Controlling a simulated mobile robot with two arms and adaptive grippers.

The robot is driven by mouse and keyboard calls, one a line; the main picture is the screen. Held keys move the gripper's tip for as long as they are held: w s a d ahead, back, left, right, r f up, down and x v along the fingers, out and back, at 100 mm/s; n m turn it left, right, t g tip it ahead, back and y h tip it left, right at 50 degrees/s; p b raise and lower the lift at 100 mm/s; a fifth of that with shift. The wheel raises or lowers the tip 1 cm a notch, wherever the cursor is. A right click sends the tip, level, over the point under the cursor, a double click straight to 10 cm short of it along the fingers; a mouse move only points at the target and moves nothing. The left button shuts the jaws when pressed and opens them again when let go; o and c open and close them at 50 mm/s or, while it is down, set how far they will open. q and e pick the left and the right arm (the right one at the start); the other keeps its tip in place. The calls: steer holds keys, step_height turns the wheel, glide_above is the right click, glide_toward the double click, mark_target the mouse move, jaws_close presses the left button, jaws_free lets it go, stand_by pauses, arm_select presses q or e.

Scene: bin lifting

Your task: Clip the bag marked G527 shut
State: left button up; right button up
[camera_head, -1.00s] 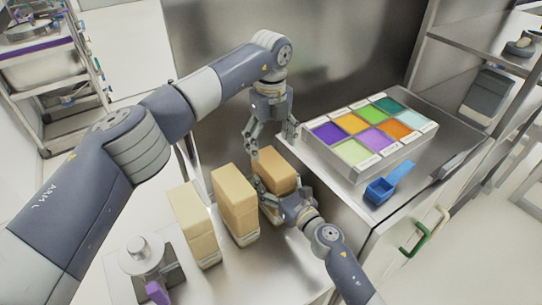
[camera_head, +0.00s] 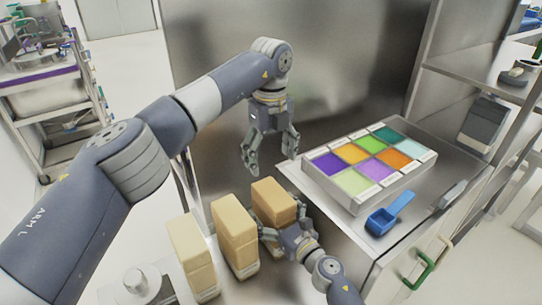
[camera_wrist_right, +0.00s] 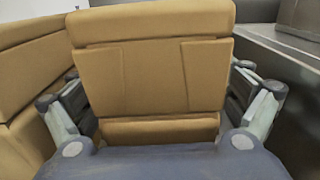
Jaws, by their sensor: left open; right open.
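Three tan folded-top bags stand in a row on the low steel surface: a left bag (camera_head: 190,255), a middle bag (camera_head: 235,232) and a right bag (camera_head: 272,198). I can read no marking on any of them, so I cannot tell which is G527. My right gripper (camera_head: 284,226) is open at the near side of the right bag. In the right wrist view, that bag (camera_wrist_right: 155,75) fills the middle, between the spread fingers of the gripper (camera_wrist_right: 158,122). My left gripper (camera_head: 270,162) is open and empty, pointing down above and behind the right bag. I can make out no clip.
A tray of coloured compartments (camera_head: 333,185) sits on the higher steel counter to the right, with a blue scoop (camera_head: 385,220) in front. A grey device (camera_head: 137,285) stands at the lower left. A steel panel (camera_head: 340,70) rises behind.

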steer(key=v, duration=1.2)
steer(key=shift+s+f, duration=0.15)
steer(key=shift+f, duration=0.05)
